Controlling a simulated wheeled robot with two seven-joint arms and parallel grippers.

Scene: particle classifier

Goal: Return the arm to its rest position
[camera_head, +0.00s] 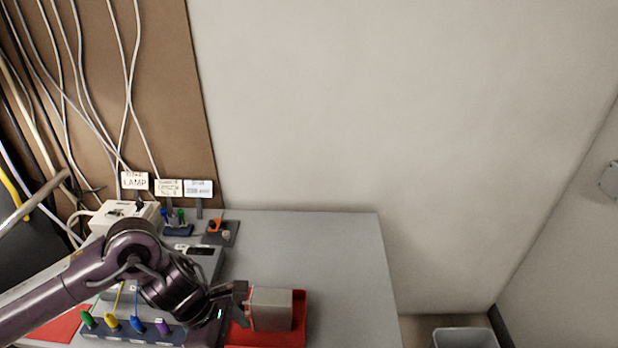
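My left arm comes in from the left over the table. Its gripper (240,300) is at the left side of a grey box (271,308) and overlaps its left edge in the view. I cannot tell whether the fingers touch the box or how far apart they are. The box is in or just above a red tray (299,325) at the front of the table. My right gripper is not in view.
The grey table (320,245) is clear to the right of the devices. A blue block with coloured plugs (138,324) is below my arm. A white box (118,213), small labels (168,187) and hanging cables stand behind. A bin (466,338) is at lower right.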

